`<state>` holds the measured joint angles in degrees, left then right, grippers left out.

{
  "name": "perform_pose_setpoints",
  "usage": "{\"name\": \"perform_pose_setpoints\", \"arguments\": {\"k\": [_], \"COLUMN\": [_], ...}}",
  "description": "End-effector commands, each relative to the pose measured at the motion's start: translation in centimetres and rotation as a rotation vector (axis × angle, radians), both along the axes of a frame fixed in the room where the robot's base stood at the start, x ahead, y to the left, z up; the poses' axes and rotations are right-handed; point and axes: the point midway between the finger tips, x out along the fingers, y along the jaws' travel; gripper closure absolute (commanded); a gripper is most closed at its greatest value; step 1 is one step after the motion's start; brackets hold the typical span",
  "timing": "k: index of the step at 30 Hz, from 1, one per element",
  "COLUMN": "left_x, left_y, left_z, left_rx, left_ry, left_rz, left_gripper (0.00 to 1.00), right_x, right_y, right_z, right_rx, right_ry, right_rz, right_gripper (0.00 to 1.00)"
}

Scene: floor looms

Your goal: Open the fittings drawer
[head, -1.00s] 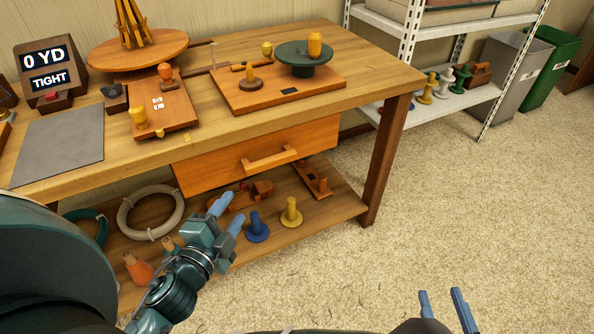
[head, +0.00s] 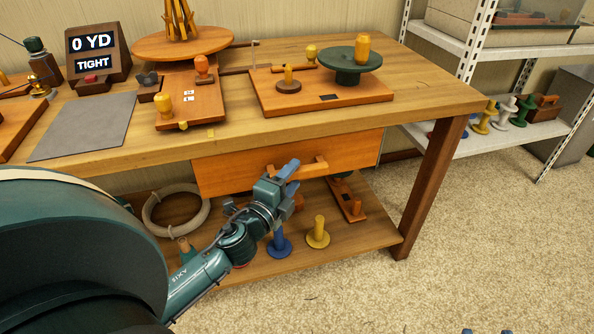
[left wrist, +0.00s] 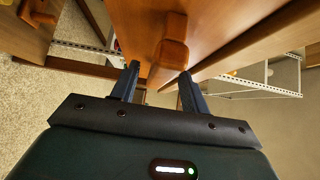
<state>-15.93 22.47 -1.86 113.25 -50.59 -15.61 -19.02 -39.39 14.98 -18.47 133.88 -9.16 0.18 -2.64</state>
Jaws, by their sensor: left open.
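The fittings drawer (head: 235,168) is a wooden front under the bench top and looks shut. Its wooden bar handle (head: 312,165) runs across the front. My left gripper (head: 285,172) is at the left part of the handle and covers some of it. In the left wrist view, its open fingers (left wrist: 158,80) point at the drawer front (left wrist: 140,30), with the handle (left wrist: 173,52) in line with the gap between them. I cannot tell whether they touch it. Only the fingertips of my right gripper (head: 487,331) show at the bottom edge, apart and empty.
The bench top (head: 300,120) bears a turntable, boards and a sign above the drawer. The lower shelf (head: 345,237) holds a blue spool (head: 279,244), a yellow spool (head: 318,234) and a coil. A bench leg (head: 432,188) stands to the right. The carpet in front is clear.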

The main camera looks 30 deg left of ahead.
Motion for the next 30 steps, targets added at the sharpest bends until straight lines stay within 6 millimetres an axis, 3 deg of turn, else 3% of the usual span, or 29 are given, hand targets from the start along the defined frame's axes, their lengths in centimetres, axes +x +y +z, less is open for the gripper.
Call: {"name": "perform_pose_setpoints", "arguments": {"k": [6,17,30], "left_x": [2.4,2.8,2.8], "left_y": [0.2,0.2,0.2], "left_z": [0.0,0.0,0.0], "left_rx": [0.0,-0.001,-0.001], "left_ry": [0.0,0.001,0.001], "left_rz": [0.0,0.0,0.0], "left_gripper": [0.55,0.55,0.9], "right_x": [0.0,0.0,0.0], "right_y": [0.0,0.1,0.1], "right_z": [0.0,0.0,0.0], "right_rx": [0.002,0.003,0.002], "right_ry": [-0.01,-0.012,-0.011], "right_rz": [0.002,0.002,0.003], "right_gripper": [0.64,0.64,0.64]}}
